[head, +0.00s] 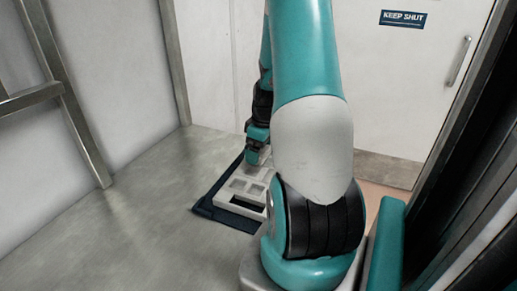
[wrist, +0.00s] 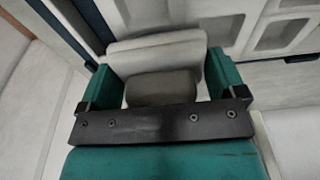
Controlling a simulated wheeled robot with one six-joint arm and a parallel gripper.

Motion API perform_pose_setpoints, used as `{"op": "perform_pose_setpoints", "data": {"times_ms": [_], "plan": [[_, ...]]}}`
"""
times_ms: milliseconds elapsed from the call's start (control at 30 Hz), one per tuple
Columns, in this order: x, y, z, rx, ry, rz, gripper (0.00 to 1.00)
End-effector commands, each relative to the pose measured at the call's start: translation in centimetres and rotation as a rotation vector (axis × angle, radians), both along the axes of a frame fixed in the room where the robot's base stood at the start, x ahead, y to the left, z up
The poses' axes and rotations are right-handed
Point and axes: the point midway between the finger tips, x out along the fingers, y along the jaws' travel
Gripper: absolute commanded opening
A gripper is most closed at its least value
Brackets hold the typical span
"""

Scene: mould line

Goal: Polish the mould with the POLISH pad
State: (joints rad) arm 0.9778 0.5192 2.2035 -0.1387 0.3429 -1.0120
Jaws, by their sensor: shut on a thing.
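My gripper (wrist: 163,80) has its two teal fingers shut on a pale grey block, the pad (wrist: 155,52), in the wrist view. No label on the pad is readable. The mould (head: 239,186), a light grey slab with rectangular recesses, lies on a dark mat (head: 204,208) in the head view. There my gripper (head: 258,150) is over the far part of the mould, and my arm hides the mould's right side. In the wrist view the mould (wrist: 248,38) is at the upper right, close to the pad. I cannot tell whether the pad touches it.
The grey worktop (head: 130,215) is clear to the left of the mat. A wall with metal framing (head: 65,95) stands on the left. Behind is a white door (head: 410,80) with a KEEP SHUT sign (head: 403,19). A dark structure (head: 470,180) is close on the right.

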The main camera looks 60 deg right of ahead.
Motion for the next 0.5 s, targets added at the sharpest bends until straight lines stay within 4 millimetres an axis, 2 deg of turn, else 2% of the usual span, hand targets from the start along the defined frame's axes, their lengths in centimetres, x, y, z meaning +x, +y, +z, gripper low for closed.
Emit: {"op": "perform_pose_setpoints", "data": {"times_ms": [500], "plan": [[0.00, 0.00, -0.54, 0.000, 0.000, 0.000, 0.71]]}}
